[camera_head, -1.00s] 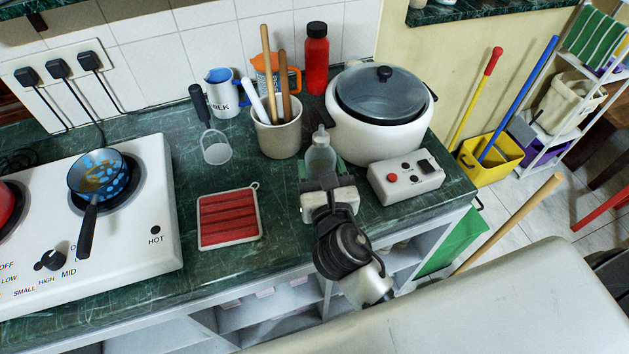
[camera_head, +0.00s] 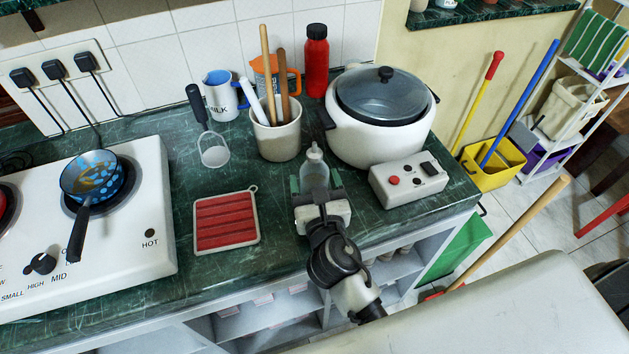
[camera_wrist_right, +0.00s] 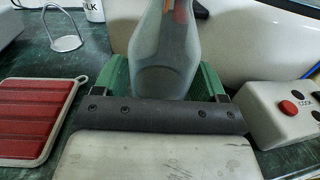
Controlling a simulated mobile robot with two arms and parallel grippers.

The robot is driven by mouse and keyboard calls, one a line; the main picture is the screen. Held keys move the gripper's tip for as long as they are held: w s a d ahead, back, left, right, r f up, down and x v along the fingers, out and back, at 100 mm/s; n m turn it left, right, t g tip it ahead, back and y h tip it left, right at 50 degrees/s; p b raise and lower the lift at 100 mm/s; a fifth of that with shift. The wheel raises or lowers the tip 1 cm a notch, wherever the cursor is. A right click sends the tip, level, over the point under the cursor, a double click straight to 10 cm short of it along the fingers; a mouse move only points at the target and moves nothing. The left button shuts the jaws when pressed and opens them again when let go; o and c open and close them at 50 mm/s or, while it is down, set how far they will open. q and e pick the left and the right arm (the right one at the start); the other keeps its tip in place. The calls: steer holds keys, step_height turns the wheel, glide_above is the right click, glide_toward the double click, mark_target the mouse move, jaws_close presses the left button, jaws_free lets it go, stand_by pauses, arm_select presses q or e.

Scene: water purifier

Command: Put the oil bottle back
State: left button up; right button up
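The oil bottle (camera_head: 314,178) is pale and translucent with a narrow top. It stands upright near the front edge of the green counter, beside the control box. My right gripper (camera_head: 317,192) reaches in from the front with its green fingers on both sides of the bottle. In the right wrist view the bottle (camera_wrist_right: 166,50) sits between the green fingers (camera_wrist_right: 166,82), which appear to press against its sides. Its lower end is partly hidden by the gripper, so I cannot tell whether it touches the counter. My left gripper is not in view.
A white cooker (camera_head: 380,130) and a control box (camera_head: 408,182) stand to the right. A utensil crock (camera_head: 276,138) is behind, a red pot holder (camera_head: 226,221) to the left. The hob (camera_head: 125,240) with a blue pan (camera_head: 92,180) is farther left. Bare counter lies around the pot holder.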

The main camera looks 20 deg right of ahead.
steer(key=shift+o, duration=0.8)
steer(key=shift+r, duration=0.1)
steer(key=shift+s, duration=0.1)
steer(key=s+a+b, duration=0.1)
steer(key=s+b, duration=0.2)
steer(key=s, duration=0.8)
steer(key=shift+s+a, duration=0.25)
steer(key=shift+s, duration=0.15)
